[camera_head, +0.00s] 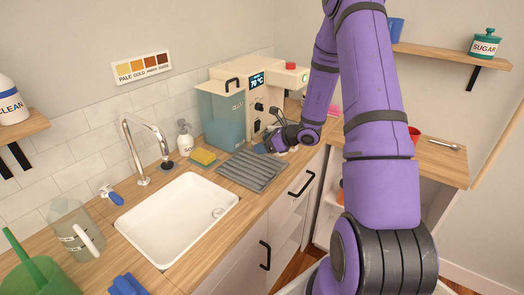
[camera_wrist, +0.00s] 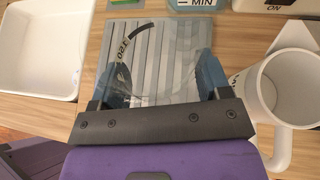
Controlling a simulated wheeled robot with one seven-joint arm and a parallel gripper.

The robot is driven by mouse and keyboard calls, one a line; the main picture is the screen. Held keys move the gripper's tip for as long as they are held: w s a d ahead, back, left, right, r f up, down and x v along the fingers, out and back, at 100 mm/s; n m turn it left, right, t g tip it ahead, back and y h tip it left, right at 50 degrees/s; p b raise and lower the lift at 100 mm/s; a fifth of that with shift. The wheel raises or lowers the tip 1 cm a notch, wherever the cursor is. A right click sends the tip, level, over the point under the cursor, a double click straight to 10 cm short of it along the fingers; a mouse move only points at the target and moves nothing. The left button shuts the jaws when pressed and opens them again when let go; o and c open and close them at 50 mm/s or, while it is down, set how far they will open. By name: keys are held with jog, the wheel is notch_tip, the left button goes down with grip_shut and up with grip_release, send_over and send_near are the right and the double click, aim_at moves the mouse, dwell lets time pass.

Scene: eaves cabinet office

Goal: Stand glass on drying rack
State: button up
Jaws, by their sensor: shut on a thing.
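The glass (camera_wrist: 128,50) is clear, with a dark printed scale on it. In the wrist view it sits between the blue fingertips of my gripper (camera_wrist: 157,78), which is shut on it. The drying rack (camera_head: 252,171) is a grey ridged mat on the counter, right of the sink. In the wrist view the rack (camera_wrist: 180,35) shows behind and through the glass. In the head view my gripper (camera_head: 271,146) is at the rack's back right end, and I cannot make out the glass there. Whether the glass touches the rack, I cannot tell.
A white mug (camera_wrist: 262,92) stands close right of my gripper. A white sink (camera_head: 180,220) lies left of the rack. A yellow sponge (camera_head: 204,157), a soap bottle (camera_head: 185,139) and a cream machine with a blue tank (camera_head: 228,115) stand behind it.

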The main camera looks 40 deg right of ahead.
jog(key=shift+w+f, duration=0.2)
jog(key=shift+w, duration=0.6)
jog(key=shift+s+f, duration=0.1)
jog(key=shift+f, duration=1.5)
jog(key=shift+f, duration=0.1)
jog(key=o, duration=1.1)
